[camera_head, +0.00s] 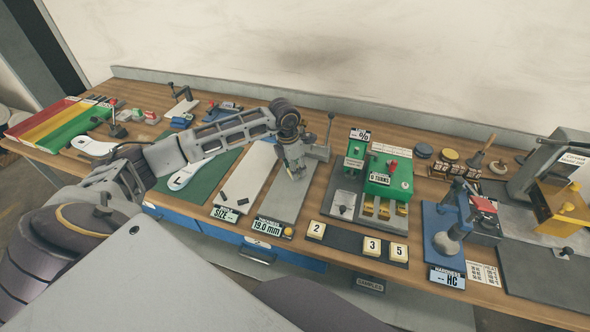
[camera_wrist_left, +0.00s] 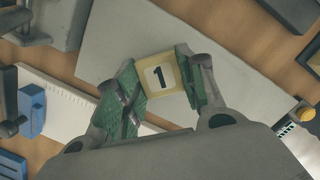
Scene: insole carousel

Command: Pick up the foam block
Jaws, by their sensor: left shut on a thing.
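The foam block (camera_wrist_left: 160,76) is pale yellow with a black "1" on a white face. In the left wrist view it sits between the two green finger pads of my left gripper (camera_wrist_left: 163,84), which is shut on it. In the head view my left gripper (camera_head: 292,168) points down over the grey plate of the gauge whose display (camera_head: 270,227) reads 19.0 mm. The block is mostly hidden by the gripper there. I cannot tell whether the block touches the plate. My right gripper is not in view.
Blocks marked 2 (camera_head: 316,230), 3 (camera_head: 372,246) and 5 (camera_head: 398,252) sit on a dark strip (camera_head: 345,240). A green machine (camera_head: 392,172) and a blue hardness stand (camera_head: 436,225) are to the right. A white measuring board (camera_head: 246,180) lies left of the gauge.

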